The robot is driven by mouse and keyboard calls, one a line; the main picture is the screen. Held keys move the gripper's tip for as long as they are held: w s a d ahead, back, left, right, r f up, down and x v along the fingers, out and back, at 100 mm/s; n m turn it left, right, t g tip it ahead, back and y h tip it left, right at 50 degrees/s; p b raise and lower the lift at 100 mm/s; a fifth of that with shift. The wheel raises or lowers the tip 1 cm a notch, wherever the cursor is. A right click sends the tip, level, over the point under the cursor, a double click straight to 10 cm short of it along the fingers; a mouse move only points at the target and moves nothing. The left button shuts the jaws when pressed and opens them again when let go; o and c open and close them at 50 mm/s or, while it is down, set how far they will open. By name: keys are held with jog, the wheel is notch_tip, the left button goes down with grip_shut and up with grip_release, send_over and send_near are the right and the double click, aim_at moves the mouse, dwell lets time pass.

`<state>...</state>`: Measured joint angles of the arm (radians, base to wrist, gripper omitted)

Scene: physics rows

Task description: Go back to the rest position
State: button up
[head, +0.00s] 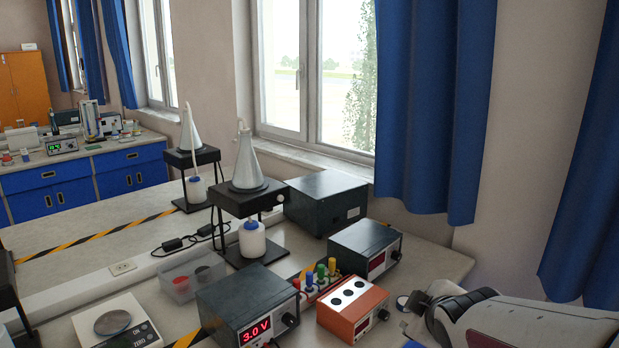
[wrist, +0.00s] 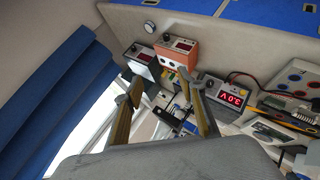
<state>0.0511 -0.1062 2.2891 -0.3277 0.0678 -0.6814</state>
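My gripper (wrist: 164,82) shows in the wrist view with its two fingers spread apart and nothing visible between them. It is open. The fingers point toward the bench, and the instruments appear beyond the tips. In the head view my pale grey arm lies at the lower right, beside the orange box; the fingers cannot be made out there. The orange box (head: 352,308) has three black round spots on its white top. It also shows in the wrist view (wrist: 178,57), beyond the fingertips.
A dark power supply (head: 248,306) reads 3.0 V. Another dark instrument (head: 365,248) stands behind the orange box. Coloured plugs (head: 320,274), a clear tray (head: 192,276), a scale (head: 115,324) and a cone on a black stand (head: 247,175) crowd the bench. Blue curtains (head: 430,100) hang behind.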

jog(key=s+a+m+g, duration=0.1)
jog(key=s+m, duration=0.4)
jog(key=s, duration=0.9)
jog(key=s+a+f+m+g, duration=0.1)
jog(key=s+m, duration=0.4)
jog(key=s, duration=0.8)
jog(key=a+g, duration=0.1)
jog(key=g, duration=0.1)
jog(key=shift+s+m+g+y, duration=0.3)
jog(key=shift+s+m+y, duration=0.05)
jog(key=shift+m+y, duration=0.05)
